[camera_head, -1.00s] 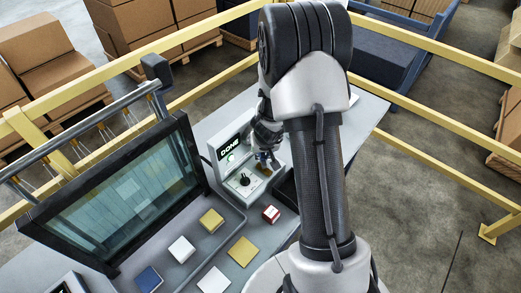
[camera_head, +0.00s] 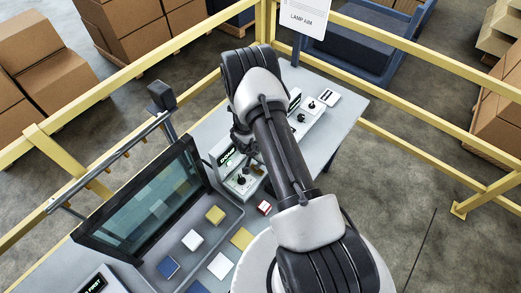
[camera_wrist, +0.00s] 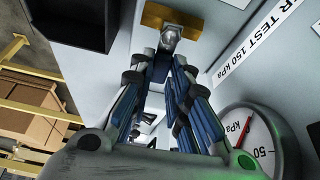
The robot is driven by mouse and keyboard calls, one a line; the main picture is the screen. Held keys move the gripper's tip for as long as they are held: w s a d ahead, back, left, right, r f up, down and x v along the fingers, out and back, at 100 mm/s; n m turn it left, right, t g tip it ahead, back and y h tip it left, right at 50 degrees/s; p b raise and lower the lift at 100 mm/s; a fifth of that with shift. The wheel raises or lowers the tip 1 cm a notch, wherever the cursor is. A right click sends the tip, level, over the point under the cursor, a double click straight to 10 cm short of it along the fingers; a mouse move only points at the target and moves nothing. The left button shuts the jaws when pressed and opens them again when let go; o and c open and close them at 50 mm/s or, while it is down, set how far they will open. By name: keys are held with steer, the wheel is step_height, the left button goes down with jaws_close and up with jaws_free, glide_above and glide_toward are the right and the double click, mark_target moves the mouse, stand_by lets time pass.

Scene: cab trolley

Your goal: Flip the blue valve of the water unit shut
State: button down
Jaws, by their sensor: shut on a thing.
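A small grey unit (camera_head: 222,158) with a lit DONE display and a black knob stands on the bench in the head view. My arm hides part of it. In the wrist view a brass valve body (camera_wrist: 185,21) with a silver nut (camera_wrist: 169,36) sits on a pale panel. A blue lever (camera_wrist: 160,67) seems to run from the nut in between my fingers. My gripper (camera_wrist: 162,70) is shut on this blue lever, its tips close to the nut. The fingers cover most of the lever, so its exact angle is hard to tell.
A round gauge (camera_wrist: 245,140) with a red needle is close beside my gripper. A dark bin (camera_wrist: 68,22) lies on the other side. A glass-fronted frame (camera_head: 140,210), coloured blocks and a small red-and-white box (camera_head: 264,208) share the bench. Yellow rails (camera_head: 430,125) enclose the area.

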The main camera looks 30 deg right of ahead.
steer(key=shift+s+m+p, duration=0.15)
steer(key=shift+m+p, duration=0.35)
steer(key=shift+p, duration=0.05)
steer(key=c, duration=1.5)
jaws_free()
steer(key=v, duration=1.2)
steer(key=shift+w, duration=0.2)
